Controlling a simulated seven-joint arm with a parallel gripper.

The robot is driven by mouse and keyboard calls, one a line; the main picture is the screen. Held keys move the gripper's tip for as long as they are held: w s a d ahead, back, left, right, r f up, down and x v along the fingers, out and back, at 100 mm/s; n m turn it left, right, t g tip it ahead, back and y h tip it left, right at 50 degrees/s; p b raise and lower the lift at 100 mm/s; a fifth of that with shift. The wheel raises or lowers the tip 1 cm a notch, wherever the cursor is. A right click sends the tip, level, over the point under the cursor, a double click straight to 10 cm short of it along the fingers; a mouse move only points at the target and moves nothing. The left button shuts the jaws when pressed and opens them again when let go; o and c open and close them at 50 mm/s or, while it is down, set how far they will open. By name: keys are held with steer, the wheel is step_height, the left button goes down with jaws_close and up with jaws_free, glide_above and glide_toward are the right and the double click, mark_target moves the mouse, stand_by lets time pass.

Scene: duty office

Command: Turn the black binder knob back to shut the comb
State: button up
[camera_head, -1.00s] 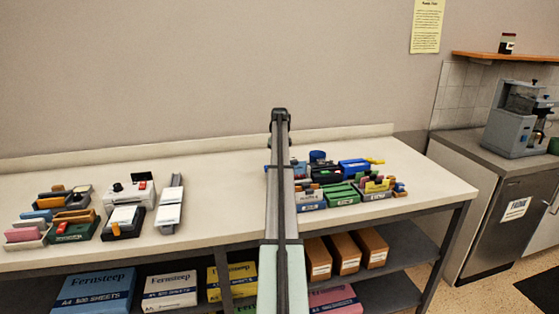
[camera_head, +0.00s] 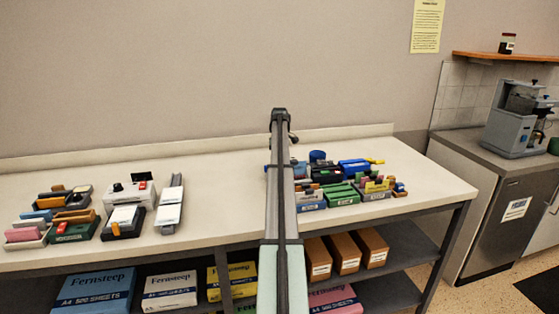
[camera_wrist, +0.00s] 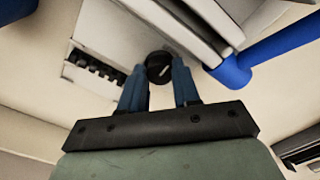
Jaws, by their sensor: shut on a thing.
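The black binder knob (camera_wrist: 158,64) is round with a pale pointer line, on a white machine (camera_wrist: 108,38) in the wrist view. A row of black comb teeth (camera_wrist: 90,73) shows to its left on the same machine. My gripper (camera_wrist: 159,76) has its two blue fingers on either side of the knob and is shut on it. The pointer line slants in the picture. In the head view my arm hides the gripper and the knob. I cannot tell whether the comb is open or shut.
A blue rounded bar (camera_wrist: 270,48) lies right of the knob in the wrist view. Crowded stationery with a blue cylinder (camera_head: 317,156) stands to the right; a white device (camera_head: 142,191) stands left.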

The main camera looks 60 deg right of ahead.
steer(key=shift+w, duration=0.1)
steer(key=o, duration=0.8)
steer(key=shift+c, duration=0.2)
steer(key=shift+r, duration=0.15)
step_height(320, 180, up, 14)
steer(key=shift+f, duration=0.25)
